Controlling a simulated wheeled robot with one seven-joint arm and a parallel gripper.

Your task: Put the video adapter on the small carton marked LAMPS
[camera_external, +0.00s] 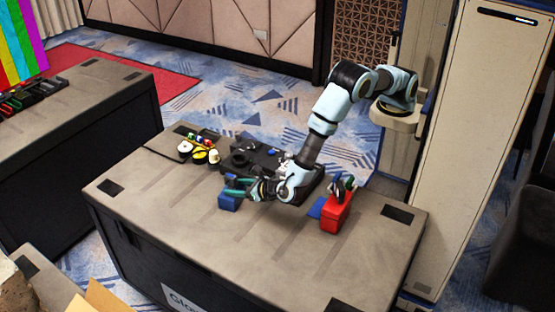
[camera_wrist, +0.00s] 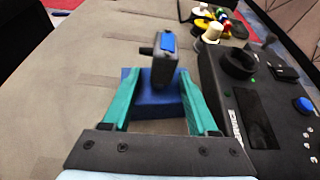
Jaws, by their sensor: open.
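A small dark grey block with a blue face and a short plug at its left, seemingly the video adapter (camera_wrist: 166,62), stands upright in the wrist view. It appears to rest on a blue box (camera_wrist: 150,98), which also shows in the external view (camera_external: 229,202). I can read no marking on this box, so I cannot tell whether it is the LAMPS carton. My gripper (camera_wrist: 158,76) is open, its teal fingers apart on either side of the adapter and over the box. In the external view my gripper (camera_external: 240,187) is low over the table beside the box.
A black console (camera_wrist: 245,100) lies close to the right of my gripper. Cable reels (camera_external: 198,152) stand behind. The table's (camera_external: 250,255) front is clear.

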